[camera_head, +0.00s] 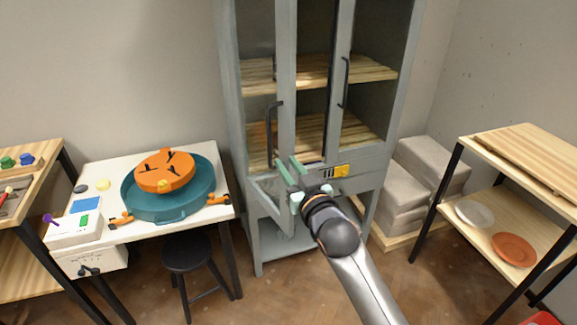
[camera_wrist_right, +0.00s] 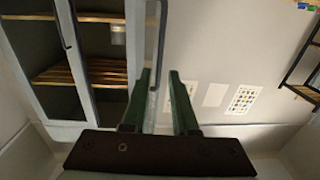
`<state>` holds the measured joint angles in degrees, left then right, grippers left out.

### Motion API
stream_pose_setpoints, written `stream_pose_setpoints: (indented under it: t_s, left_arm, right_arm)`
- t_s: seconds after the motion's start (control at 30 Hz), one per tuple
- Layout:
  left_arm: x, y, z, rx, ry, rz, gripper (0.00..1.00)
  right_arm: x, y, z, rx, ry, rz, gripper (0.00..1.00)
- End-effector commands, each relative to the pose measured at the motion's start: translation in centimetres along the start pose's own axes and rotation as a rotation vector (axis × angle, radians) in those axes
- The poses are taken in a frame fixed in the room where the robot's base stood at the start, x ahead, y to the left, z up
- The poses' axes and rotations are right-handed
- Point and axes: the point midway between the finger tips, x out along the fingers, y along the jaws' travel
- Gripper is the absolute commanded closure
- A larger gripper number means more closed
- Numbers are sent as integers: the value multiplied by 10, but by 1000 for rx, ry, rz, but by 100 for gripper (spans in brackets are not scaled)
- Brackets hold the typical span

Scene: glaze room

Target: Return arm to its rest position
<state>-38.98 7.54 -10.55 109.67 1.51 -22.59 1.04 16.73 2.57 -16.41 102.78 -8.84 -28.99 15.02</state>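My right arm reaches in from the bottom of the head view. My right gripper (camera_head: 292,171) has green fingers and is in front of the lower part of the grey cabinet (camera_head: 241,150), close to a glazed door's edge. In the right wrist view the fingers (camera_wrist_right: 160,76) stand apart, with a gap between them. A pale upright edge shows behind that gap; I cannot tell whether a finger touches it. Nothing is visibly held. My left arm and gripper are not in view.
The cabinet's left door (camera_head: 285,80) appears ajar, with a dark handle. A white table (camera_head: 140,235) with a teal and orange wheel stands left, with a black stool (camera_head: 187,252) before it. Grey wrapped blocks (camera_head: 432,165) and a wooden shelf unit (camera_head: 525,160) stand right.

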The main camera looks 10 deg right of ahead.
Motion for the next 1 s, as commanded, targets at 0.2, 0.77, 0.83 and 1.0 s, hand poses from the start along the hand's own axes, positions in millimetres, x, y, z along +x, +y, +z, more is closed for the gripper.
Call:
stream_pose_setpoints:
  t_s: [0.2,0.77,0.83,1.0]
  left_arm:
    - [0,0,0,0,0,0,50]
    - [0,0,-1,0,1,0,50]
    - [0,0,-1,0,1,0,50]
    - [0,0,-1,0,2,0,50]
  right_arm:
    - [0,0,0,0,0,0,73]
    - [-133,2,212,24,-385,-8,73]
    - [-171,0,246,28,-464,-11,73]
    - [-258,-5,305,36,-626,-22,73]
